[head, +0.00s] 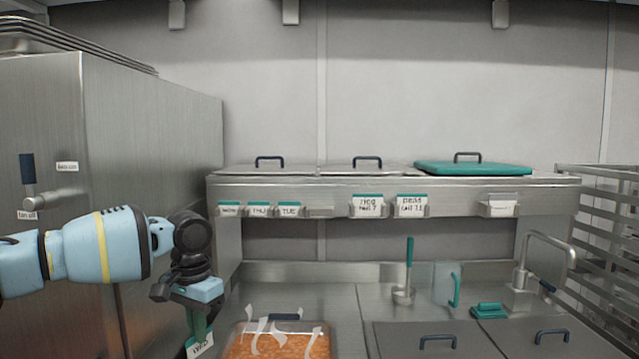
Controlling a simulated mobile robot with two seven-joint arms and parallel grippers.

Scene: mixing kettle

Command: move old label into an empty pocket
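My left gripper (197,300) is low at the left, pointing down, and appears shut on a label (201,346) with a green upper part and a white, printed lower part. The label hangs tilted at the bottom edge of the view, and its print is too small to read. The shelf front carries a row of label pockets above and to the right of the gripper. A pocket (320,212) right of the TUE label (289,210) looks empty. Other green-topped labels (367,206) sit in pockets to both sides of it. My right gripper is not in view.
A steaming pan of orange food (277,343) is just right of the held label. A tall steel cabinet (60,130) stands at the left. A ladle (405,280), a clear jug (447,284) and a tap (540,260) stand under the shelf at the right.

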